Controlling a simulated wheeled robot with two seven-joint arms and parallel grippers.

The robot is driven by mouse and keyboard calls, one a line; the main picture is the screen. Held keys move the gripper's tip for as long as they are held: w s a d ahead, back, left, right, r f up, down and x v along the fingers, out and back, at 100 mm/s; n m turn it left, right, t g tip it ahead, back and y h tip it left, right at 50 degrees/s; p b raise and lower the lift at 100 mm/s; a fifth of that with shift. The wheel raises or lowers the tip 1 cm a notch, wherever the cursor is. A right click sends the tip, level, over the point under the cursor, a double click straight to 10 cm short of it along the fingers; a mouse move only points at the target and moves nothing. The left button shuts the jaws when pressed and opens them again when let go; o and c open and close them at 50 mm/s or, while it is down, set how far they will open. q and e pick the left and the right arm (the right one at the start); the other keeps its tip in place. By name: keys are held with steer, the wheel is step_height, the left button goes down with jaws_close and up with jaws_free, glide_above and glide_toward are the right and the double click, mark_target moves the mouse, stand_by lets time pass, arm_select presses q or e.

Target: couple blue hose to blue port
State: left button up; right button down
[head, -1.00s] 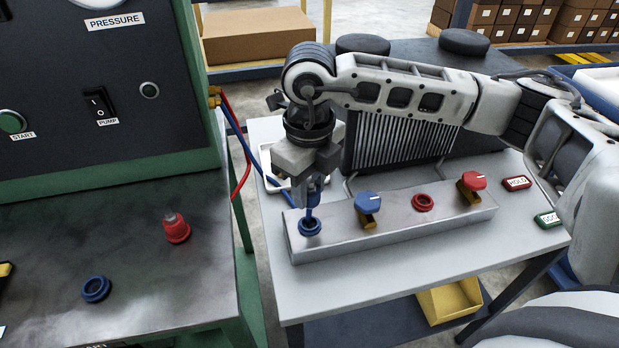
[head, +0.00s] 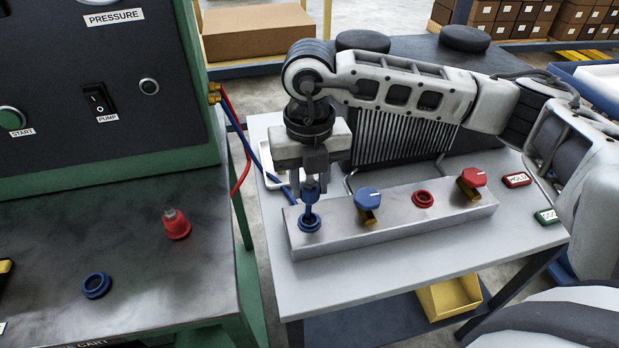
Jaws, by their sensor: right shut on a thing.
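The blue port (head: 310,223) is a blue ring at the left end of the grey manifold block (head: 408,227) on the trolley. My right gripper (head: 311,175) points down above it, shut on the blue hose's connector (head: 311,190). The connector stands roughly upright with its narrow lower end at the port's opening; I cannot tell how deep it sits. The blue hose (head: 258,160) runs from the cart's fitting at the left towards the gripper, partly hidden behind it. My left gripper is not in view.
A blue-handled valve (head: 368,200), a red port (head: 422,199) and a red-handled valve (head: 472,182) line the block. A finned radiator (head: 400,138) stands behind. A red hose (head: 240,180) hangs between.

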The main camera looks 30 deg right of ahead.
mark_target(310, 203)
steer(key=shift+f+b, duration=0.45)
steer(key=shift+f, duration=0.35)
steer(key=shift+f+b, duration=0.95)
steer(key=shift+f, duration=0.85)
arm_select(q)
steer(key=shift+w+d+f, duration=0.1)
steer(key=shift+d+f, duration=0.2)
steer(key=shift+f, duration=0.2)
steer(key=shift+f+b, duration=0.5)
steer(key=shift+b, duration=0.15)
arm_select(e)
steer(key=shift+w, duration=0.1)
arm_select(q)
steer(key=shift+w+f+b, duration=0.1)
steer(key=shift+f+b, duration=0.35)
steer(key=shift+b, duration=0.05)
arm_select(e)
steer(key=shift+f, duration=0.5)
steer(key=c, duration=1)
jaws_free()
steer(key=shift+o, duration=0.2)
